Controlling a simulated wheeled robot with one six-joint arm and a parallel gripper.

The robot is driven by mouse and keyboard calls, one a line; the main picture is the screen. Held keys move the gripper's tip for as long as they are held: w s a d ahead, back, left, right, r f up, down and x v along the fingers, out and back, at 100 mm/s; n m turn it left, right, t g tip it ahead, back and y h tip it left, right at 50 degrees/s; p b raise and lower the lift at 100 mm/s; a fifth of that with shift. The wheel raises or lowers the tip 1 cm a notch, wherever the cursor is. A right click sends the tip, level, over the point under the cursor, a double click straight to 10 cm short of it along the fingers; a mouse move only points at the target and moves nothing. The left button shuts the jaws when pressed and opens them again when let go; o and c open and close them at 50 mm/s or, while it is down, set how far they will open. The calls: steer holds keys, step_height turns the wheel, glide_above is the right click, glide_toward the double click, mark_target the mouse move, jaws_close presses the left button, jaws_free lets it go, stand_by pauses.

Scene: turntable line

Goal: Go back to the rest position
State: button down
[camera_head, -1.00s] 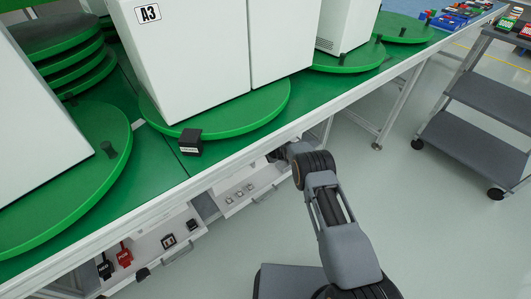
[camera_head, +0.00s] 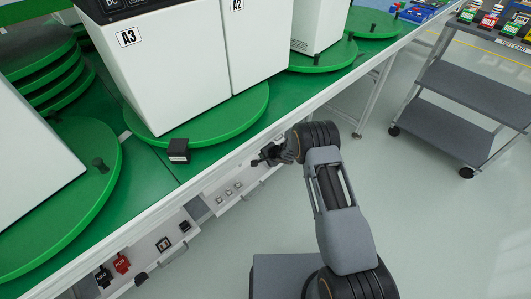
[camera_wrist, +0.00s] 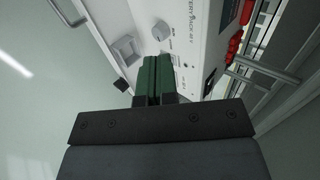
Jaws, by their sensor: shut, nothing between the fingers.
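My gripper (camera_head: 262,160) is at the bench's front edge, low beside the open drawers, partly hidden by my own arm in the head view. In the wrist view its two green-padded fingers (camera_wrist: 158,78) are pressed together with nothing between them. Past the fingertips is a white panel (camera_wrist: 190,25) with printed lettering, a round knob (camera_wrist: 161,30) and a square grey fitting (camera_wrist: 125,50). My arm is bent, its forearm reaching from the lower right toward the bench.
A green bench carries green turntables (camera_head: 205,122) with white cabinets marked A3 (camera_head: 165,75) and A2. A black block (camera_head: 178,150) sits near its edge. A grey cart (camera_head: 455,128) stands right; the floor between is clear.

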steer(key=shift+s+d+r, duration=0.4)
steer(key=shift+r, duration=0.05)
